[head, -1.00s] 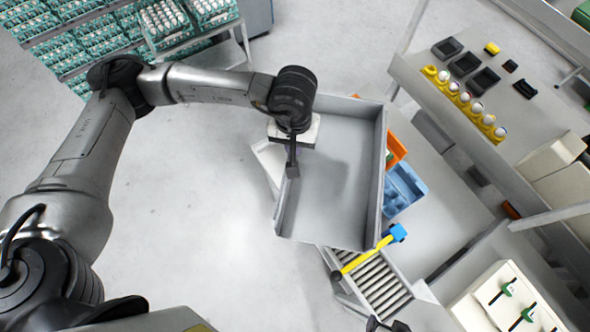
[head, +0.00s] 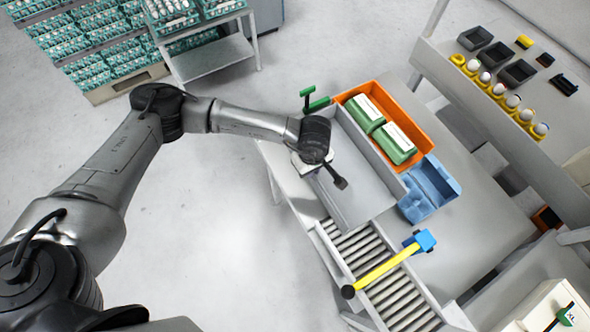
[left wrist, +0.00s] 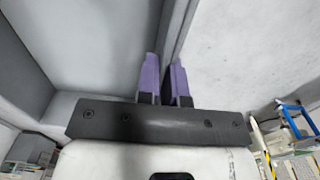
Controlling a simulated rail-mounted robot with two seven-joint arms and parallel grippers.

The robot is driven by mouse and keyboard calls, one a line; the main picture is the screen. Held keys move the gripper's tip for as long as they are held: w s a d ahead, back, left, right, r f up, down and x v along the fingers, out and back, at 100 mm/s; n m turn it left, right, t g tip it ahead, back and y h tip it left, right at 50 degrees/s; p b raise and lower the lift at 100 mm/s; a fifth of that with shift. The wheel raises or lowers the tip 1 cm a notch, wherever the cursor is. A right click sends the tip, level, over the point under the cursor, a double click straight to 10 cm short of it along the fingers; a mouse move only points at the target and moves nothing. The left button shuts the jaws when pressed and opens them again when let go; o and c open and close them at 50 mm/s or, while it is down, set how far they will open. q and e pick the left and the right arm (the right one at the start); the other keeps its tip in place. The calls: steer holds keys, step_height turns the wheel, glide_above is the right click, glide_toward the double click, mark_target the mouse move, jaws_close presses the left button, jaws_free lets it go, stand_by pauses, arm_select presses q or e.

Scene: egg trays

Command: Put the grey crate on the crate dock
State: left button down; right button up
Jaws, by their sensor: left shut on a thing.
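The grey crate (head: 372,192) is an open shallow box over the grey table, between the orange bin and the roller track in the head view. My left gripper (head: 341,183) is shut on the crate's left side wall. In the left wrist view its purple fingers (left wrist: 164,62) pinch the wall from both sides, with the crate's inside (left wrist: 85,45) on the left. The crate looks empty and close to level. I cannot tell whether it touches the surface below. The crate dock is not clearly distinguishable; the crate may cover it. My right gripper is out of view.
The orange bin (head: 419,118) holds green-and-white cartons (head: 396,143). A blue tray (head: 425,205) lies right of the crate. A yellow bar with a blue head (head: 385,269) crosses the rollers (head: 400,298). A green clamp-like part (head: 313,103) stands behind the crate. Open floor lies left.

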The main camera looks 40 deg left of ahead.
arm_select(q)
steer(key=shift+s+a+f+p, duration=0.2)
steer(key=shift+a+f+p, duration=0.05)
steer(key=shift+a+f, duration=1.55)
steer(key=shift+s+a+f+p, duration=0.15)
steer(key=shift+a+f+p, duration=0.05)
steer(key=shift+a+f, duration=1.55)
steer(key=shift+s+a+f+p, duration=0.2)
steer(key=shift+a+f+p, duration=0.05)
steer(key=shift+a+f, duration=1.5)
steer(key=shift+a+r, duration=0.1)
steer(key=c, duration=1.3)
jaws_free()
steer(key=shift+o, duration=0.2)
